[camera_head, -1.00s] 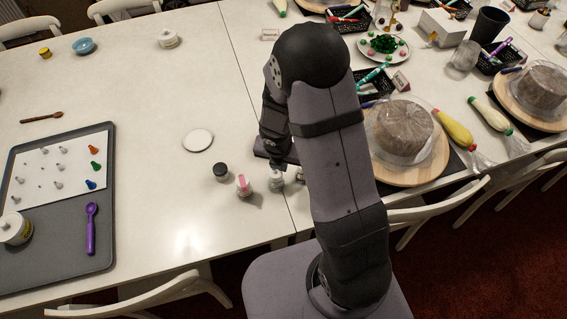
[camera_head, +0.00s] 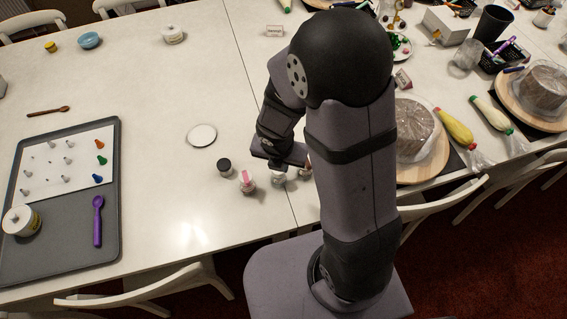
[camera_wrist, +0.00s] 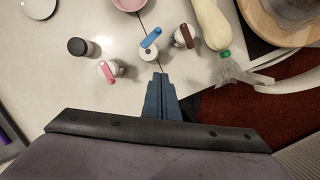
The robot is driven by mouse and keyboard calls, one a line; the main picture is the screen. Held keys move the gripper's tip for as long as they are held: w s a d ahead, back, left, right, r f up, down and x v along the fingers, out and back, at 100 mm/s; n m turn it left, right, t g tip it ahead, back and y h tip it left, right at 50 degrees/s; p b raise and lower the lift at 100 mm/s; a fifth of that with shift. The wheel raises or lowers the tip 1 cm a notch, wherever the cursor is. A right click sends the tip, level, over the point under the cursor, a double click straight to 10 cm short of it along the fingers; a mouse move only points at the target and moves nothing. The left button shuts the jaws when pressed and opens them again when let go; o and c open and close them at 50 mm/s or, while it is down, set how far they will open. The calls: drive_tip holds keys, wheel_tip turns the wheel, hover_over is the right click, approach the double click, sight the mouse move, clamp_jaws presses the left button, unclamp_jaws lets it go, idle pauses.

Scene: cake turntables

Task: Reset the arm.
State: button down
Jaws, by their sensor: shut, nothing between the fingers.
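My gripper (camera_wrist: 161,80) shows in the wrist view with its blue fingers together and nothing between them. It is above the table's front edge. In the body camera view my arm is folded upright, and its wrist hangs over the table near the small jars; the fingers are hidden there. Just beyond the fingertips in the wrist view are a jar with a blue lever (camera_wrist: 149,46), a jar with a brown lever (camera_wrist: 183,37) and a jar with a pink lever (camera_wrist: 110,71). No contact with them is visible.
A dark-lidded jar (camera_head: 224,166) stands beside the pink-topped jar (camera_head: 247,182). A grey tray (camera_head: 70,260) with piping tips and a purple scoop (camera_head: 98,222) lies left. Cakes on wooden boards (camera_head: 425,170) stand right. A white chair (camera_head: 150,290) is at the front edge.

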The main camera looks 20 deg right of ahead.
drive_tip(key=shift+v, duration=0.85)
drive_tip(key=s+r+m+g+y, duration=0.15)
drive_tip(key=s+m, duration=0.45)
drive_tip(key=m, duration=0.8)
drive_tip(key=s+r+m+g+h, duration=0.1)
drive_tip(key=s+r+m+g, duration=0.2)
drive_tip(key=s+m, duration=0.75)
drive_tip(key=w+d+r+m+t, duration=0.2)
drive_tip(key=w+r+m, duration=0.1)
drive_tip(key=w+m, duration=0.25)
drive_tip(key=shift+y, duration=0.45)
drive_tip(key=f+b, duration=0.7)
drive_tip(key=f, duration=0.1)
drive_tip(key=f+b, duration=1.6)
drive_tip(key=shift+w+a, duration=0.1)
drive_tip(key=shift+w, duration=0.25)
